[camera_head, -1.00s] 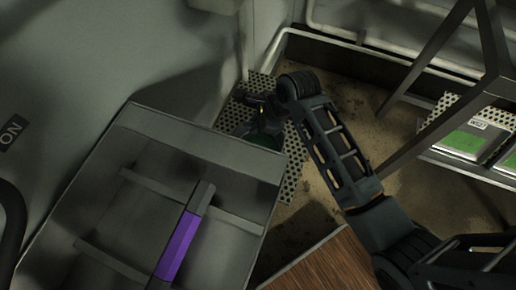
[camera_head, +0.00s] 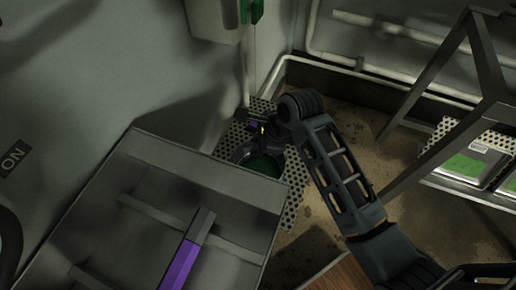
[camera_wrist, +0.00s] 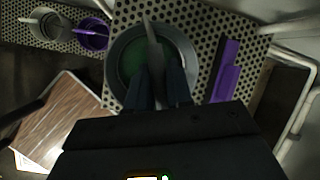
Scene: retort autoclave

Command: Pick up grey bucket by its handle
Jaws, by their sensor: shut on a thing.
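The grey bucket (camera_wrist: 117,58) stands out in the wrist view as a round dark grey rim with a green inside. It is over a perforated metal plate; I cannot tell whether it touches it. Its handle (camera_wrist: 151,38) is a thin grey strip running across the opening. My gripper (camera_wrist: 161,84) is shut on the handle, with a dark finger on each side. In the head view the bucket (camera_head: 262,166) is partly hidden behind the grey tray and my arm. My gripper (camera_head: 264,136) is small and dark there.
A purple flat piece (camera_wrist: 225,68) lies on the perforated plate (camera_wrist: 196,28) beside the bucket. A purple cup (camera_wrist: 93,36) and a pale container (camera_wrist: 45,26) stand to the left. A grey compartment tray (camera_head: 150,190) is close in front. A metal frame (camera_head: 440,75) rises at right.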

